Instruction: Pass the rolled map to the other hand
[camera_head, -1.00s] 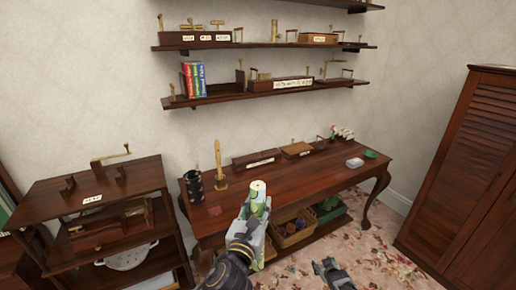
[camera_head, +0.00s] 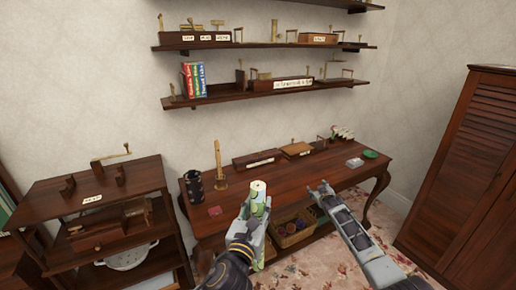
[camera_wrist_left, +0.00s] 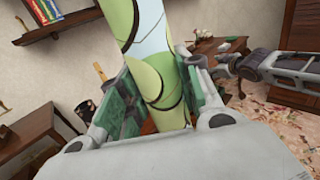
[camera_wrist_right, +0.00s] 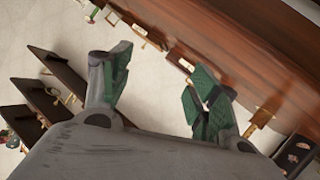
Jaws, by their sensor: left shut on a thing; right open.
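The rolled map (camera_head: 258,195) is a pale green and light blue roll, held roughly upright. My left gripper (camera_head: 254,215) is shut on it in front of the desk. In the left wrist view the map (camera_wrist_left: 155,60) rises between the green finger pads, and its upper part runs out of frame. My right gripper (camera_head: 322,190) is open and empty, to the right of the map and apart from it. In the right wrist view its two green-padded fingers (camera_wrist_right: 160,88) are spread with nothing between them. The right arm also shows at the right of the left wrist view.
A wooden desk (camera_head: 295,181) stands behind the grippers, with a dark cup (camera_head: 193,187), a brass candlestick-like piece (camera_head: 219,165) and boxes on it. A low shelf unit (camera_head: 95,205) is at left, a wardrobe (camera_head: 470,165) at right. Wall shelves (camera_head: 265,93) hang above.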

